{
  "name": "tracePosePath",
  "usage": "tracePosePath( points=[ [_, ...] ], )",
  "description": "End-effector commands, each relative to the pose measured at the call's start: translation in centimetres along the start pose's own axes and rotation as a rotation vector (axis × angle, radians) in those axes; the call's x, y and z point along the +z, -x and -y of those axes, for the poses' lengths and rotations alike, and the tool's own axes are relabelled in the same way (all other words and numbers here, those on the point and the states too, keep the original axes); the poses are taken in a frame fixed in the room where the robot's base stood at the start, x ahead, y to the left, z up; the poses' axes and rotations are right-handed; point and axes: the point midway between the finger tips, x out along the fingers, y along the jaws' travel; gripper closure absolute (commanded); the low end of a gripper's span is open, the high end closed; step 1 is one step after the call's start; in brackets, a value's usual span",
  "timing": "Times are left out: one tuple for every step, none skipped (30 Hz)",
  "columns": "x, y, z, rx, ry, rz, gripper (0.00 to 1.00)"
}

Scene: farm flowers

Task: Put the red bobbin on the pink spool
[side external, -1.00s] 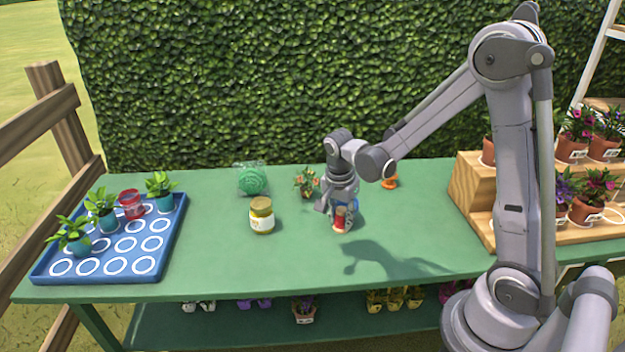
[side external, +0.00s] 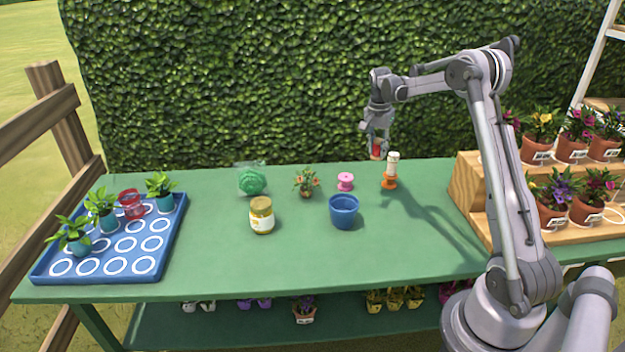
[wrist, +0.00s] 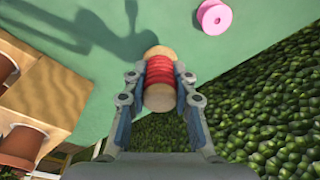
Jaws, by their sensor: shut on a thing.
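The red bobbin (side external: 376,151) is held in my gripper (side external: 377,143), raised above the back of the green table. In the wrist view the bobbin (wrist: 165,72) shows red thread between two pale wooden ends, with a finger of my gripper (wrist: 160,82) on each side. The pink spool (side external: 345,181) stands on the table, lower and to the left of my gripper. It also shows in the wrist view (wrist: 214,16), apart from the bobbin, near the top edge.
A white bottle-like item on an orange base (side external: 391,170) stands just below and right of my gripper. A blue pot (side external: 344,212), yellow jar (side external: 262,216), green bundle (side external: 252,181) and small potted plant (side external: 306,183) stand to the left. A wooden stand (side external: 475,190) is at right.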

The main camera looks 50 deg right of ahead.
Motion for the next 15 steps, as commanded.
tracePosePath(
  points=[
    [-1.3,0.0,-0.2,0.001,-0.007,0.000,0.98],
    [-1.9,0.0,-0.3,0.001,-0.008,0.000,0.98],
    [-2.5,0.0,-0.4,0.001,-0.010,0.000,0.98],
    [-2.8,0.0,-0.4,0.001,-0.011,0.000,0.98],
    [-3.1,-0.1,-0.5,0.001,-0.012,0.000,0.98],
    [-3.3,-0.1,-0.4,0.001,-0.011,0.000,0.98],
    [-3.3,-0.2,-0.2,0.001,-0.011,0.000,0.98],
    [-3.3,-0.4,0.0,0.001,-0.010,0.000,0.98],
    [-3.1,-0.6,0.5,0.001,-0.010,0.000,0.98],
    [-2.8,-0.9,0.9,0.001,-0.009,0.000,0.98],
    [-2.5,-1.2,1.4,0.001,-0.007,0.000,0.98],
    [-2.1,-1.6,2.1,0.001,-0.007,0.000,0.98],
    [-1.8,-1.9,2.7,0.001,-0.008,0.000,0.98],
    [-1.5,-2.2,3.2,0.001,-0.007,0.000,0.98],
    [-1.1,-2.6,3.9,0.002,-0.007,-0.001,0.98]
  ],
)
